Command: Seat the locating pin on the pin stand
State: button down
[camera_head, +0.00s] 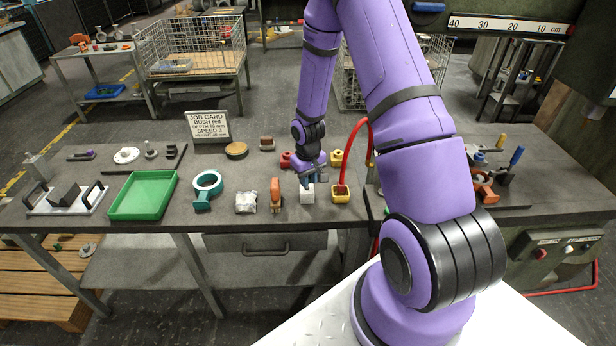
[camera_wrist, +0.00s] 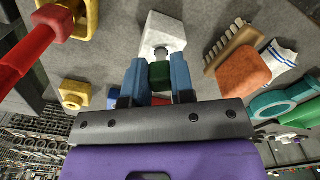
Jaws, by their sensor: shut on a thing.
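My gripper (camera_wrist: 160,80) has two blue fingers and is shut on a dark green piece, which I take for the locating pin (camera_wrist: 160,74). A small grey metal part shows between the green piece and a white block (camera_wrist: 164,32), which I take for the pin stand. In the wrist view the pin lines up with the block; I cannot tell whether it is in it or just above. In the head view my gripper (camera_head: 307,178) is right above the back of the white block (camera_head: 307,195), and the pin is hidden there.
A yellow block (camera_head: 341,195) with a red hose (camera_head: 352,148) stands close to the right of the white block.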

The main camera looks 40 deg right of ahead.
jog(key=shift+f, duration=1)
jog(key=shift+f, duration=0.15)
jog(key=c, duration=0.9)
grip_release()
notch_tip(320, 180, up, 11)
jog(key=shift+f, duration=0.1)
